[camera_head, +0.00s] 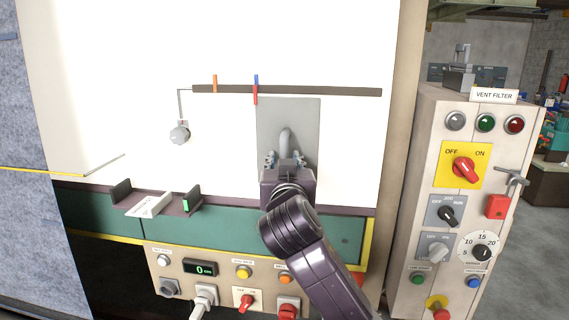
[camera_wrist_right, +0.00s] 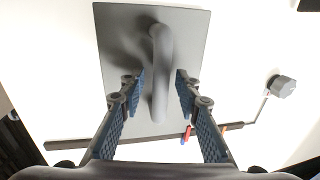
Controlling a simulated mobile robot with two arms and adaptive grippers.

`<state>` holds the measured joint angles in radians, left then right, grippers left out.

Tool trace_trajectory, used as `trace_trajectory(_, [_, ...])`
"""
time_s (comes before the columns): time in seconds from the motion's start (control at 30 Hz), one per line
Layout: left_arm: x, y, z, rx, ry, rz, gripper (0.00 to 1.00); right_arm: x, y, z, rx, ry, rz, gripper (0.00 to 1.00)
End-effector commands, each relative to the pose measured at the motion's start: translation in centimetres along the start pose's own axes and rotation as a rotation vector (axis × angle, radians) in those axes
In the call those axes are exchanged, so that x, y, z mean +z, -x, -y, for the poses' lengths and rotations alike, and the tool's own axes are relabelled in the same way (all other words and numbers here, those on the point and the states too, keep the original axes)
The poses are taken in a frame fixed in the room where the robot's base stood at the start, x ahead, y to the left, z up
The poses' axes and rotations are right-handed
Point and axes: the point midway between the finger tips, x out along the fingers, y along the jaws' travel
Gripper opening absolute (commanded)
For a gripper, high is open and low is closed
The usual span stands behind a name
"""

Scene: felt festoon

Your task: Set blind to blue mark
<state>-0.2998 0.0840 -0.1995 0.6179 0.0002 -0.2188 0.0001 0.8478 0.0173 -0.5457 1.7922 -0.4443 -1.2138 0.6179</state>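The blind appears to be a grey plate (camera_head: 300,112) with a curved grey handle (camera_head: 286,140), on the white panel below a dark rail. The blue mark (camera_head: 256,78) stands at the rail's upper edge. A red pointer (camera_head: 255,95) sits directly below it, in line, by the plate's upper left corner. My right gripper (camera_head: 285,160) is in front of the plate. In the right wrist view its fingers (camera_wrist_right: 160,88) are apart, one on each side of the handle (camera_wrist_right: 159,70), with visible gaps. My left gripper is not in view.
An orange mark (camera_head: 215,83) is farther left on the rail (camera_head: 330,91). A grey knob (camera_head: 180,134) hangs from the rail's left end. Below are a green ledge with a small tray (camera_head: 150,204) and a control panel. A switch cabinet (camera_head: 411,160) stands at right.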

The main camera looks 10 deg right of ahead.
Motion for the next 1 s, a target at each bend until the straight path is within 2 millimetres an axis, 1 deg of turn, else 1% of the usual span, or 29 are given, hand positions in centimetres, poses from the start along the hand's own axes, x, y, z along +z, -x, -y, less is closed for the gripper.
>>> trace_trajectory(0.07, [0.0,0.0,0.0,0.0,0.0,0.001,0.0,0.1,0.5,0.1,-0.001,-0.001,0.0,0.3])
trace_trajectory(0.17, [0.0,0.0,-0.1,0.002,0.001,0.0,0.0,0.0,1.7,0.1,-0.003,-0.003,-0.001,0.3])
trace_trajectory(0.27, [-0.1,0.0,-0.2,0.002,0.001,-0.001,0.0,0.0,3.5,0.1,-0.003,-0.003,-0.001,0.3])
trace_trajectory(0.5, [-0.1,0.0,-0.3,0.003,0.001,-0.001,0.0,0.1,8.6,0.1,-0.003,-0.004,0.0,0.3])
trace_trajectory(0.6, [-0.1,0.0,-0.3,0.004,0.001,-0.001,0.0,0.0,10.2,0.1,-0.003,-0.002,0.0,0.3])
trace_trajectory(0.7, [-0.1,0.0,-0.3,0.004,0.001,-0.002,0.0,0.0,11.3,0.1,-0.002,-0.001,0.0,0.3])
trace_trajectory(0.8, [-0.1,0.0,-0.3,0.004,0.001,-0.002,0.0,0.0,11.8,0.0,0.0,0.0,0.0,0.3])
trace_trajectory(1.0, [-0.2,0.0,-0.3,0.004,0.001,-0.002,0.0,0.0,12.0,0.0,0.0,0.0,0.0,0.3])
